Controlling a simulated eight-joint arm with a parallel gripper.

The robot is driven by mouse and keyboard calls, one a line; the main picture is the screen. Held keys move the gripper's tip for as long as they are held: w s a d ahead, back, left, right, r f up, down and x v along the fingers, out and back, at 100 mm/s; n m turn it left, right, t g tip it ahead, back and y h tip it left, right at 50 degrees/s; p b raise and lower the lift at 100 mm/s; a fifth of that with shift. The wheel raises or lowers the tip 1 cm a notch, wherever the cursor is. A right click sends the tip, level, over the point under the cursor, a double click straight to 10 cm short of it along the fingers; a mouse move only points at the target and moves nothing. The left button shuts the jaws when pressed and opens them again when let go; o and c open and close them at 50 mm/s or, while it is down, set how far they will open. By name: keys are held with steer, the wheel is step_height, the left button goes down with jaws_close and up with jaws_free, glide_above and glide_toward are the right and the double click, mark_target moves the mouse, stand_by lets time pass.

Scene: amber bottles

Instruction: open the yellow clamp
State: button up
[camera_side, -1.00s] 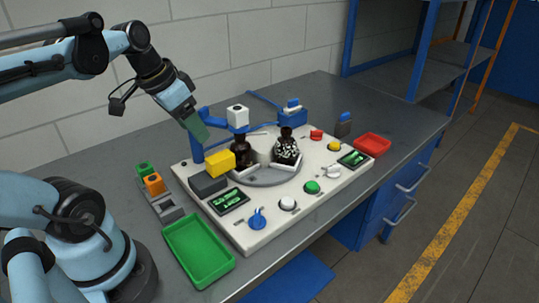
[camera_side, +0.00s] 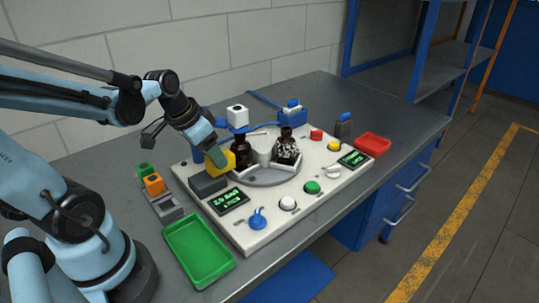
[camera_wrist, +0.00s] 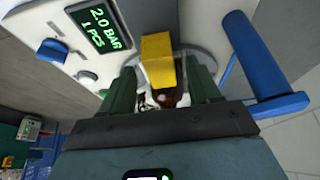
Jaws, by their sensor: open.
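The yellow clamp (camera_side: 230,159) is a yellow block above a dark base (camera_side: 208,184) at the left of the white panel (camera_side: 262,222). My gripper (camera_side: 217,156) is down at the clamp and partly covers it in the side view. In the wrist view, the yellow clamp (camera_wrist: 157,58) shows between the two green fingers of my open gripper (camera_wrist: 162,72). Whether either finger touches it I cannot tell. A dark bottle (camera_side: 241,152) stands just behind the clamp.
A second bottle (camera_side: 286,149) with a speckled label stands on the grey round plate (camera_side: 272,180). A blue post with an arm (camera_wrist: 252,62) stands close to my gripper. A green tray (camera_side: 198,250) lies in front, and a red tray (camera_side: 372,144) at the right.

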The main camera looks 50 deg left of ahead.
steer(key=shift+x, duration=1.3)
steer(key=shift+c, duration=0.2)
